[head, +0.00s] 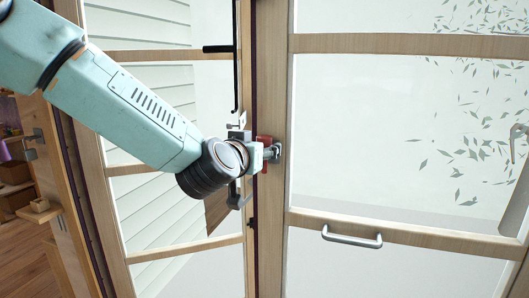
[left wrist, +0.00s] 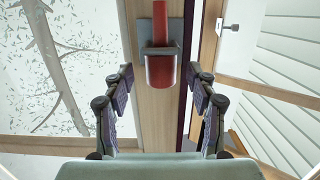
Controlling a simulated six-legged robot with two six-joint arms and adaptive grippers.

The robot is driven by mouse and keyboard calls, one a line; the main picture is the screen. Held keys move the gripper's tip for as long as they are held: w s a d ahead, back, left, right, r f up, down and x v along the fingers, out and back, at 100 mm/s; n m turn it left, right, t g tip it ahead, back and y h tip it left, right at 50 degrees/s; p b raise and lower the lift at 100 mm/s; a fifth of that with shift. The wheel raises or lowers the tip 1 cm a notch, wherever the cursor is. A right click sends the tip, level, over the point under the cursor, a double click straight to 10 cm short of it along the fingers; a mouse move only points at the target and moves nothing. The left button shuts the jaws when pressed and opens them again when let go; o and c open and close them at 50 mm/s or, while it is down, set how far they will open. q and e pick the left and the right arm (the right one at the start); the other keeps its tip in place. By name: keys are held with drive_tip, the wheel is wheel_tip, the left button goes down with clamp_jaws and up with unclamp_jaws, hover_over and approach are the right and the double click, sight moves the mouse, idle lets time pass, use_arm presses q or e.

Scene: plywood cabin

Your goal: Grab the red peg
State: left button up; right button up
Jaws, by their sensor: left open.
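The red peg (left wrist: 160,70) stands upright in a grey bracket (left wrist: 157,48) on a wooden door post in the left wrist view. In the head view, the red peg (head: 264,141) shows only partly behind my left gripper (head: 250,157). In the left wrist view, my left gripper (left wrist: 161,84) is open and empty. Its two dark-padded fingers are spread wide, one to each side of the peg in the picture. The peg appears beyond the fingertips, and I cannot tell the exact gap. My right gripper is in neither view.
Wood-framed glass doors fill most of the head view. A silver handle (head: 352,237) sits on the right door, and a black bar handle (head: 235,60) is on the left one. A small wooden ledge (head: 39,211) is at the far left, with wooden floor below.

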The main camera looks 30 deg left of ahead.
use_arm(q)
drive_tip(key=x, duration=0.2)
drive_tip(key=shift+w+a+f, duration=0.1)
drive_tip(key=shift+w+a, duration=0.1)
drive_tip(key=shift+w, duration=0.1)
drive_tip(key=shift+s+d, duration=0.15)
drive_tip(key=shift+s, duration=0.05)
drive_tip(key=shift+s+d, duration=0.1)
drive_tip(key=shift+s, duration=0.05)
drive_tip(key=shift+c, duration=1.3)
drive_tip(key=shift+w, duration=0.25)
drive_tip(key=c, duration=0.5)
drive_tip(key=shift+c, duration=0.5)
drive_tip(key=shift+s, duration=0.15)
drive_tip(key=shift+c, duration=0.4)
